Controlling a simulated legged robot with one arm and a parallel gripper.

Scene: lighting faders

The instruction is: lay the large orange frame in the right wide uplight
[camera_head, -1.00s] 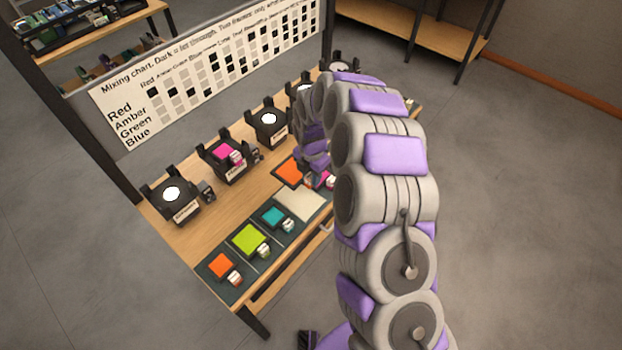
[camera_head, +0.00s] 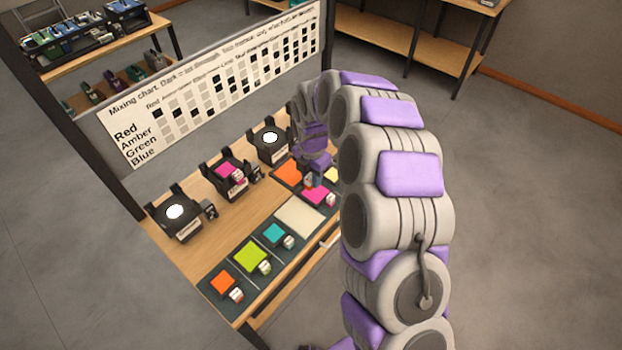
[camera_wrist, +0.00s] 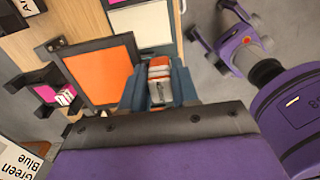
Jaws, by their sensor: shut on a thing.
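The large orange frame (camera_head: 288,172) is a dark-edged square with an orange sheet, at the far part of the table's near row in the head view. In the wrist view the orange frame (camera_wrist: 100,75) fills the left centre. My gripper (camera_wrist: 160,88) is shut on its small striped handle block. I cannot tell whether the frame is clear of the table. In the head view my gripper is mostly hidden by my arm. The uplights' labels are too small to read, and the right wide uplight cannot be picked out; my arm hides the far end of the row.
A black uplight (camera_head: 174,212) with a bare white lens stands at the left. The middle uplight (camera_head: 231,171) holds a pink frame. Another uplight (camera_head: 270,138) has a bare lens. Orange, green, teal and pink frames lie along the front. The mixing chart (camera_head: 215,85) stands behind.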

